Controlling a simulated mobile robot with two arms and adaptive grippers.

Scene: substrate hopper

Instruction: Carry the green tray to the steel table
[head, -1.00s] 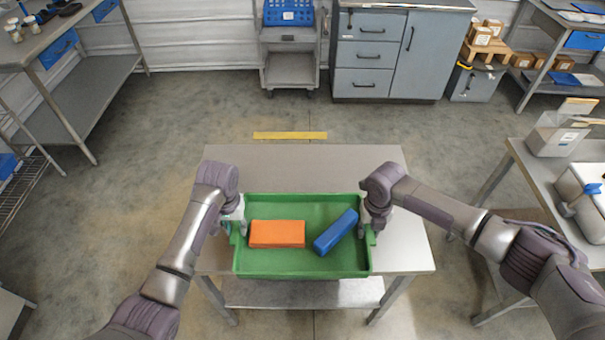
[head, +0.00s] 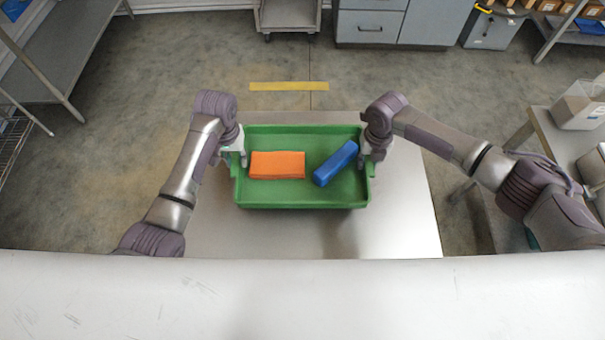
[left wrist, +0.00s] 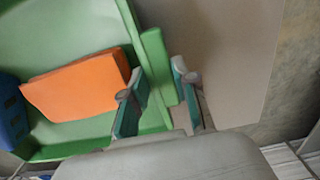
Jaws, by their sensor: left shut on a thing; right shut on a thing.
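The green tray (head: 300,202) is level over the grey steel table (head: 408,225). An orange block (head: 277,165) lies in its left part and a blue block (head: 335,164) lies at an angle on the right. My left gripper (head: 240,157) is shut on the tray's left side. The left wrist view shows its fingers (left wrist: 158,70) on either side of the tray's green rim piece (left wrist: 158,62). My right gripper (head: 369,156) is shut on the tray's right side, its fingertips partly hidden. I cannot tell whether the tray's bottom touches the tabletop.
Bare tabletop shows on both sides of the tray and in front of it. A yellow strip (head: 289,86) lies on the floor beyond the table. Another table with a clear bin (head: 580,106) stands at the right. A shelf unit (head: 62,62) stands at the left.

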